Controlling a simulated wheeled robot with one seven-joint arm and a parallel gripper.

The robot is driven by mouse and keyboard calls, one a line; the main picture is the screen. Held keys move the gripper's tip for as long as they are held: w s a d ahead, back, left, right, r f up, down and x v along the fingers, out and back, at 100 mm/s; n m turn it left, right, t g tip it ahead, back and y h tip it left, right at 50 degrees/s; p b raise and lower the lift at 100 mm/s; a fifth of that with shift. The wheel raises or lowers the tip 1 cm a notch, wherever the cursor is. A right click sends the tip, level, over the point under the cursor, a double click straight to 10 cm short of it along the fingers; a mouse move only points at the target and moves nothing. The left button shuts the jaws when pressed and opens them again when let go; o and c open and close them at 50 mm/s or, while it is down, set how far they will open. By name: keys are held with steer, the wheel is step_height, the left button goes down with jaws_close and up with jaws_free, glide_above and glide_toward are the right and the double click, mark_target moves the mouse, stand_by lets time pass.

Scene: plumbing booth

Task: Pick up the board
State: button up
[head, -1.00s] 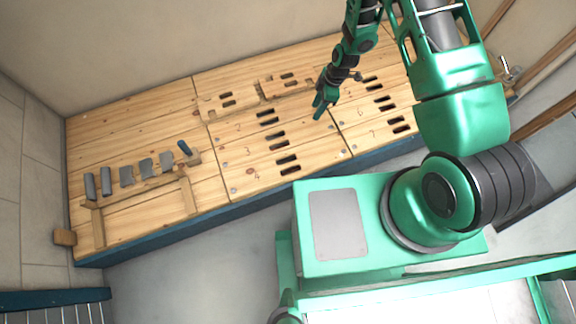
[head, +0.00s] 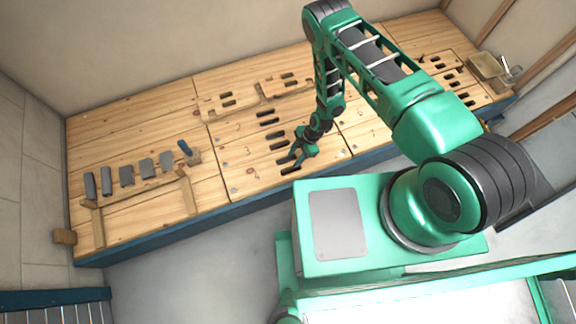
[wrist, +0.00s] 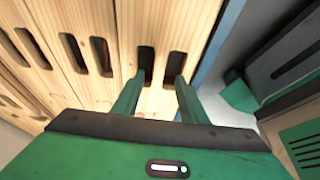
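Several pale wooden boards with paired dark slots lie on the bench. The front board in the middle section (head: 262,182), marked 4, is under my gripper (head: 291,160). My gripper is open, pointing down over that board's slots. In the wrist view, its two green fingers (wrist: 160,92) are spread apart by the near ends of two slots in the board (wrist: 195,30). Nothing shows between the fingers. I cannot tell whether the tips are inside the slots or just above them. Which board the task means is not shown.
A raised, notched wooden piece (head: 258,92) lies behind the gripper. A tray (head: 486,66) sits at the far right. The bench has a blue front edge (head: 180,231).

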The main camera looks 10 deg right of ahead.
mark_target(289, 164)
steer(key=shift+x, duration=2.9)
steer(key=shift+w, duration=0.1)
jaws_close()
